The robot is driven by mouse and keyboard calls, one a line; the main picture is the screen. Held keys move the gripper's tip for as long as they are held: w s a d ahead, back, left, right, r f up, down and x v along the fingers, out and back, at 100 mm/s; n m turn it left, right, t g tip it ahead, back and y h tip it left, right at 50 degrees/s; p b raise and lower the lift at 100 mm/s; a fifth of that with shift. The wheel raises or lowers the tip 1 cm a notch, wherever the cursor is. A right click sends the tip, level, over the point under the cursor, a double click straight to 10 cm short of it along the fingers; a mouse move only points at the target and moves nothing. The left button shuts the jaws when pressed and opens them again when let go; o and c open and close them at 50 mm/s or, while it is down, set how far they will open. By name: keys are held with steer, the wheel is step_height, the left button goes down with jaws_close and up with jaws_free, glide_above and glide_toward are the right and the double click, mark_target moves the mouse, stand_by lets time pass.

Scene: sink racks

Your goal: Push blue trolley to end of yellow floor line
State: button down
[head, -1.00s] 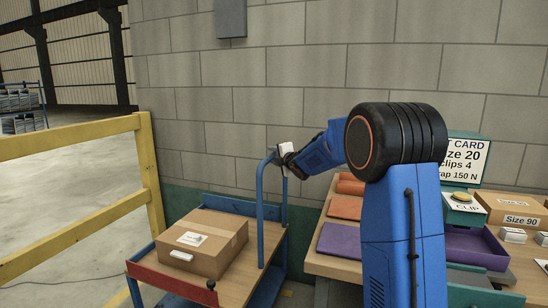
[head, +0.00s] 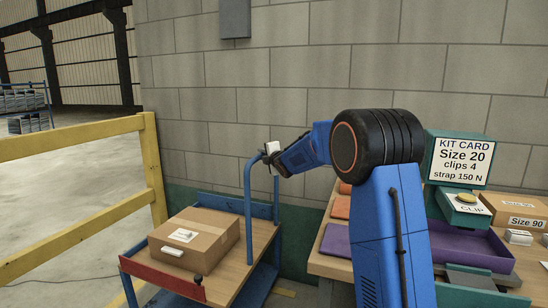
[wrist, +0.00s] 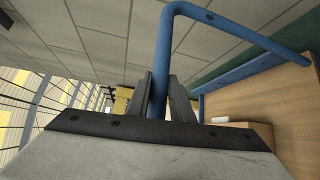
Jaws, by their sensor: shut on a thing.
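The blue trolley (head: 248,205) stands at the lower left of the head view, with a wooden deck, a red front edge and a blue tube handle. My gripper (head: 271,158) is at the top of the handle. In the wrist view my gripper (wrist: 158,98) has its two fingers on either side of the blue handle tube (wrist: 163,60), shut on it. A cardboard box (head: 195,240) rides on the deck.
A yellow barrier (head: 80,140) stands left of the trolley, close to it. A block wall (head: 300,70) is behind. A wooden workbench (head: 328,264) with a kit card (head: 461,162), mats and boxes is on the right. Open floor (head: 60,215) lies beyond the barrier.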

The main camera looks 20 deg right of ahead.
steer(key=w+a, duration=0.8)
steer(key=a, duration=0.2)
steer(key=shift+a, duration=0.15)
steer(key=shift+r, duration=0.1)
steer(key=c, duration=1.6)
jaws_free()
steer(key=shift+w+a, duration=0.1)
steer(key=shift+a, duration=0.05)
steer(key=shift+o, duration=0.2)
steer(key=s, duration=0.5)
steer(key=s+d+r, duration=0.1)
steer(key=s, duration=0.5)
steer(key=s+d+r, duration=0.1)
steer(key=s, duration=0.5)
steer(key=shift+s+r, duration=0.1)
